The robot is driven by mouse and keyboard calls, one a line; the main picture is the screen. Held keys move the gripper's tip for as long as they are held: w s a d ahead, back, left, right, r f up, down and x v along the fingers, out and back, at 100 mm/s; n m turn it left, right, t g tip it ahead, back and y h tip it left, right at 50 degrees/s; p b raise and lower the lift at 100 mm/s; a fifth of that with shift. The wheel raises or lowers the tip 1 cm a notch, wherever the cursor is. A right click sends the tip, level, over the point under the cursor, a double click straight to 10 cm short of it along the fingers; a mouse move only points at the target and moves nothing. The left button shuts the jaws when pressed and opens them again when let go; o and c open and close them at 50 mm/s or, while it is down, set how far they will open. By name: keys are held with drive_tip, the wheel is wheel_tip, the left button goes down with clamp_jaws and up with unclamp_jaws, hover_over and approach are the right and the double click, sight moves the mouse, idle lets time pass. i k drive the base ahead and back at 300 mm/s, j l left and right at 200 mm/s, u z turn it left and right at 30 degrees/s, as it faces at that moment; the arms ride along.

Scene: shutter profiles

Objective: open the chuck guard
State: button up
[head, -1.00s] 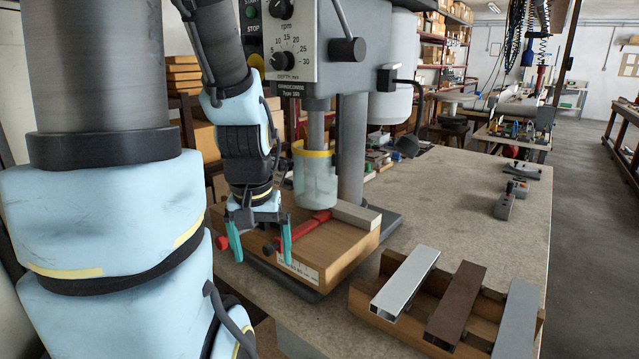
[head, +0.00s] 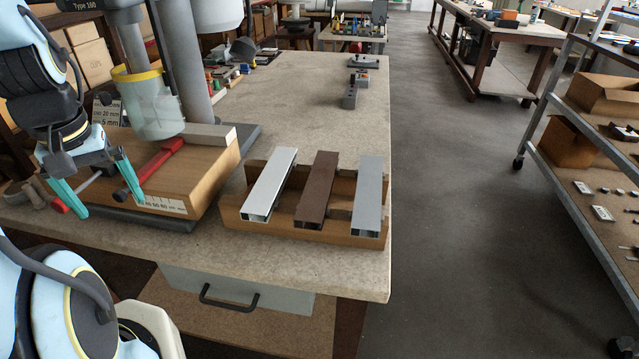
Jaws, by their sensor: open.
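The chuck guard (head: 148,108) is a clear cylinder with a yellow rim, hanging around the drill's chuck above the wooden block (head: 205,180). It looks lowered, in front of the grey drill column (head: 185,60). My gripper (head: 98,198) is at the left, its teal fingers pointing down and spread apart. It is in front and to the left of the guard, apart from it, by the front left of the block. A red clamp (head: 155,163) lies on the block below the guard, and its dark-tipped end shows between the fingers. Nothing is visibly held.
A wooden holder (head: 290,232) with a silver profile (head: 270,185), a brown profile (head: 318,187) and a grey profile (head: 368,195) stands right of the block. The bench top (head: 300,115) behind is mostly clear. A shelf cart (head: 580,170) stands far right across open floor.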

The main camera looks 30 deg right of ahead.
sight(106, 99)
drive_tip(key=k+j+u, duration=0.1)
drive_tip(key=j+u, duration=1)
drive_tip(key=k+l, duration=0.05)
